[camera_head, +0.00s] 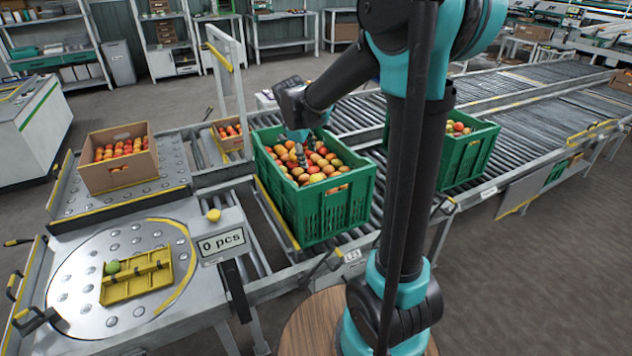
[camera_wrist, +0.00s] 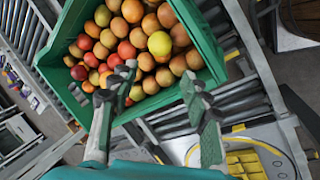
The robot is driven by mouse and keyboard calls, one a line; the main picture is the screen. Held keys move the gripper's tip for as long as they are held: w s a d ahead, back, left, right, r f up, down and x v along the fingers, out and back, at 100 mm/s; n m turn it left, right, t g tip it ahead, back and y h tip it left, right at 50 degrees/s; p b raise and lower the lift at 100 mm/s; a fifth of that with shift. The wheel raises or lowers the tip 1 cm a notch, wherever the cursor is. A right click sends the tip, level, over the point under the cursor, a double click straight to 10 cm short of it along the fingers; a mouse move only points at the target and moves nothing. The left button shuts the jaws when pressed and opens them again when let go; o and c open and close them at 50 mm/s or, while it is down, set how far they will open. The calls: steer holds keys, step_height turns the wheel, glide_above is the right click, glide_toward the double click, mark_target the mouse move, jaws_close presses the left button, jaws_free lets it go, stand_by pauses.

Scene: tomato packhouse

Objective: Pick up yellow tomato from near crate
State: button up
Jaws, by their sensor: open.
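The near green crate (camera_head: 315,213) stands on the roller conveyor, filled with red, orange and yellowish tomatoes. In the wrist view the same crate (camera_wrist: 206,38) shows at the top. One clearly yellow tomato (camera_wrist: 160,43) lies on top of the pile there, near the crate's right wall, with orange tomatoes around it. Which tomato it is in the head view I cannot tell. My gripper (camera_wrist: 158,92) is open and empty, its fingers spread over the crate's edge side. In the head view my gripper (camera_head: 299,152) points down over the pile, partly blending with it.
A second green crate (camera_head: 470,165) stands farther right on the conveyor, partly behind my arm. A cardboard box (camera_head: 118,178) of tomatoes sits at left, a smaller box (camera_head: 231,142) behind. A yellow tray (camera_head: 130,288) with a green tomato (camera_head: 113,267) lies by a "0 pcs" display (camera_head: 222,243).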

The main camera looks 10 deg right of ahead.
mark_target(315, 177)
steer(key=x, duration=1.4)
steer(key=shift+d+f, duration=0.1)
steer(key=c, duration=0.5)
